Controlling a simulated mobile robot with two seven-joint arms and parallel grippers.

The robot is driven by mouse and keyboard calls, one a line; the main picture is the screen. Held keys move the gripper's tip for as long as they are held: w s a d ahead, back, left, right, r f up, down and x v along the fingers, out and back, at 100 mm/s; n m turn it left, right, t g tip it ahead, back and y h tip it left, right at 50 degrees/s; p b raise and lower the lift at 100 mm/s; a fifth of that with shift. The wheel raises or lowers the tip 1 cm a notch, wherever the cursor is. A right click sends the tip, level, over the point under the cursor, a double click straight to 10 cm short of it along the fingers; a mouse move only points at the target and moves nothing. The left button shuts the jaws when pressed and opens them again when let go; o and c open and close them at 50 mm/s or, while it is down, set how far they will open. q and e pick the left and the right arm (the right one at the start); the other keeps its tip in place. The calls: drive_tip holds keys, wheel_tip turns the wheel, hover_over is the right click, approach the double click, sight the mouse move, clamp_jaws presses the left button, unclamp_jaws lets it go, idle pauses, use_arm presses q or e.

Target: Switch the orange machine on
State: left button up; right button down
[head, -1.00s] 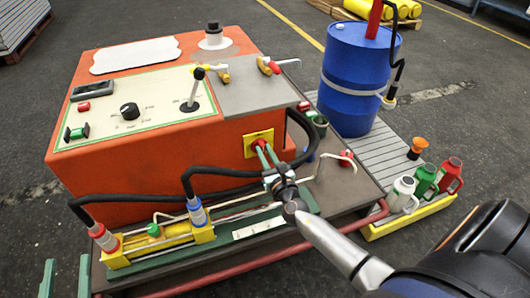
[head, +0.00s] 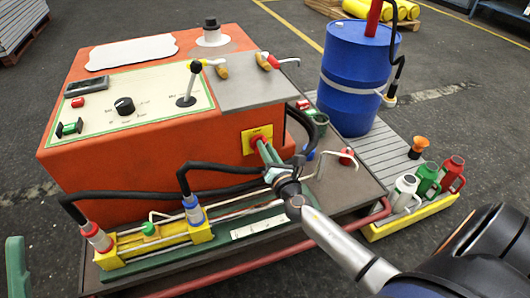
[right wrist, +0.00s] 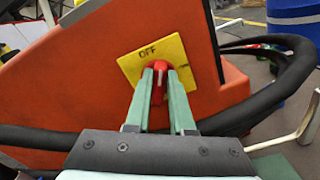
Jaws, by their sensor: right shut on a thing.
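The orange machine (head: 150,150) stands in the middle of the head view. On its front right is a yellow plate (head: 262,132) with a red knob, also seen in the right wrist view as a yellow plate (right wrist: 172,60) marked "OFF" and a red rotary knob (right wrist: 159,75). The knob's pointer stands about upright, toward the top of the plate. My right gripper (head: 260,144) reaches the knob with its green fingers, which are closed around it in the right wrist view (right wrist: 160,75). Part of the knob is hidden by the fingers.
Black hoses (head: 120,196) run along the machine's front, close to my right gripper. A cylinder in a yellow frame (head: 155,240) lies below. A blue barrel (head: 355,80) and several bottles (head: 428,178) stand to the right. A lever and knobs are on the top panel.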

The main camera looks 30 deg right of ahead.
use_arm(q)
drive_tip(key=shift+n, duration=0.5)
drive_tip(key=shift+w+d+f+b, duration=0.1)
drive_tip(key=shift+f+b, duration=0.8)
drive_tip(key=shift+f, duration=0.25)
drive_tip(key=shift+w+d+f+b, duration=0.1)
drive_tip(key=shift+f+b, duration=0.8)
drive_tip(key=shift+f, duration=0.2)
use_arm(e)
drive_tip(key=shift+s+d+f+m, duration=0.1)
drive_tip(key=shift+f+m, duration=0.15)
drive_tip(key=shift+m, duration=1.8)
drive_tip(key=shift+w+d+f+m, duration=0.1)
drive_tip(key=shift+d+f+m, duration=0.1)
drive_tip(key=shift+m, duration=1.8)
drive_tip(key=shift+s+d+f+m, duration=0.1)
drive_tip(key=shift+f+m, duration=0.15)
drive_tip(key=shift+m, duration=1.8)
drive_tip(key=c, duration=0.8)
unclamp_jaws()
use_arm(q)
drive_tip(key=shift+s+a, duration=0.15)
use_arm(e)
drive_tip(key=shift+s, duration=0.15)
